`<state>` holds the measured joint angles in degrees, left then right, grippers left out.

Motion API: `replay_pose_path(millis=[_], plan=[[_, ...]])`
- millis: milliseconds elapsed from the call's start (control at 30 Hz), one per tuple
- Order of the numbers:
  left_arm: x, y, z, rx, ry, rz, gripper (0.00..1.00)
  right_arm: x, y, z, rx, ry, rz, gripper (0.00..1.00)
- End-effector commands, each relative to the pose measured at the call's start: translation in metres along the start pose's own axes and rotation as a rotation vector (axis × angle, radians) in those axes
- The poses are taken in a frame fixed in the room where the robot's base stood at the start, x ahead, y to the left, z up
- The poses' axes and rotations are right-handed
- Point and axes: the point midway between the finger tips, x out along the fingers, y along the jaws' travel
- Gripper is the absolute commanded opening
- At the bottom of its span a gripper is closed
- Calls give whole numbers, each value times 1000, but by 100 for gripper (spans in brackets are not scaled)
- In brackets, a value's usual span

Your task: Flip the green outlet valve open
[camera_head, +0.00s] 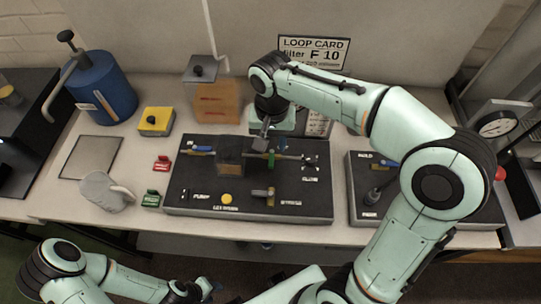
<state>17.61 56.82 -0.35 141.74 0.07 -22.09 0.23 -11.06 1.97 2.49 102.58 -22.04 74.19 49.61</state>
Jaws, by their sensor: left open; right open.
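A dark panel board (235,196) lies on the bench with a pipe run across it. A blue valve handle (201,152) is near the "IN" label at its left. A small green valve handle (271,160) shows on the pipe right of a brown block (229,160). Its exact angle is too small to tell. My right gripper (263,140) points down just above the pipe, close to the green handle, and is open. I cannot tell whether it touches the handle. My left gripper (208,288) is open, low at the bottom edge, away from the board.
A blue canister (102,88), a yellow box (155,121) and an orange-brown box (216,103) stand behind and left. Red (161,164) and green (151,199) tags lie left of the board. A second board (366,205) is at right, partly behind my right arm.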

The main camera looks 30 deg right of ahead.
Motion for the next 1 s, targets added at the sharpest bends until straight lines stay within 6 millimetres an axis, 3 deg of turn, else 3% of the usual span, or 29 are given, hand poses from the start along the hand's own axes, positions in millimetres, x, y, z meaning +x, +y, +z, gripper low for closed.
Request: replay_pose_path(millis=[33,200,400,800,833,933,1000], plan=[[4,-2,2,-1,-3,-1,43,15,1,1,1,-5,4,42],[9,-5,4,-2,-6,-2,43,48,1,1,0,-3,3,42],[12,-6,6,-3,-8,-3,43,73,0,0,1,-2,2,42],[12,-6,6,-3,-8,-3,43,81,0,0,1,1,-1,42],[12,-6,6,-3,-8,-3,43,81,0,0,1,1,0,38],[12,-6,6,-3,-8,-3,43,81,0,0,1,1,0,6],[12,-6,6,-3,-8,-3,43,81,0,0,1,1,0,0]])
